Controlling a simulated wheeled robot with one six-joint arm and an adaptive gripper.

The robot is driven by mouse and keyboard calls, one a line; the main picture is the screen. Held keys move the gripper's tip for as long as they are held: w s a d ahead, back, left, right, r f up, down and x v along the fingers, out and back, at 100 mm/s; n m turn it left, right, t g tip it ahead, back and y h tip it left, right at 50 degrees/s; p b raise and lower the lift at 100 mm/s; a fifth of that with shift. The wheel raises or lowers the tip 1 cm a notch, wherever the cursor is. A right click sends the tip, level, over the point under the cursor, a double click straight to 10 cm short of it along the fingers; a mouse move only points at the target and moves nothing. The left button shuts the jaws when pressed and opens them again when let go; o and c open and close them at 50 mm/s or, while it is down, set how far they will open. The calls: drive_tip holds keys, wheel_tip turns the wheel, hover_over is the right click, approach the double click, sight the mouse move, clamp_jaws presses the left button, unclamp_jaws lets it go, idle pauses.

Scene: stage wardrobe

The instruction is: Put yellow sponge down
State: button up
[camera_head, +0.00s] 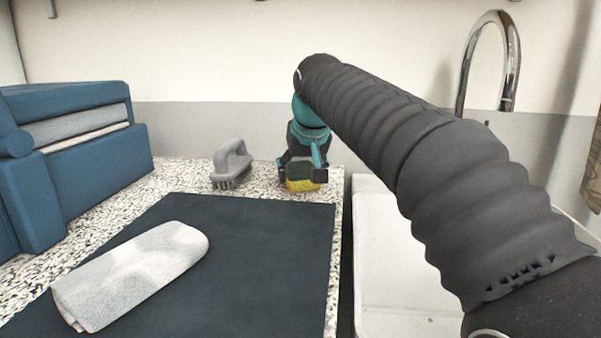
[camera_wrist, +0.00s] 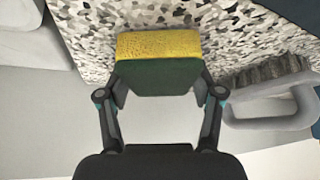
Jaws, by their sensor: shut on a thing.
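The yellow sponge (camera_head: 302,185) has a dark green side and sits between the fingers of my gripper (camera_head: 303,174), at the back right of the speckled counter. In the wrist view the sponge (camera_wrist: 158,62) shows its yellow face and green side, and my gripper (camera_wrist: 160,100) is shut on it with a finger at each end. The sponge is at or just above the counter; I cannot tell if it touches. My fingers partly hide it in the head view.
A grey scrubbing brush (camera_head: 231,165) stands left of the sponge. A dark mat (camera_head: 262,240) with a rolled grey-white towel (camera_head: 135,272) lies in front. A white sink (camera_head: 385,290) with a chrome tap (camera_head: 464,75) is at right. A blue case (camera_head: 95,160) stands at left.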

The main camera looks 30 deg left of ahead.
drive_tip(key=shift+f, duration=0.1)
drive_tip(key=o, duration=1.2)
drive_tip(key=shift+r, duration=0.25)
drive_tip(key=p+v, duration=0.1)
drive_tip(key=v, duration=1)
drive_tip(key=shift+s+d+r, duration=0.2)
drive_tip(key=shift+s+r, duration=0.05)
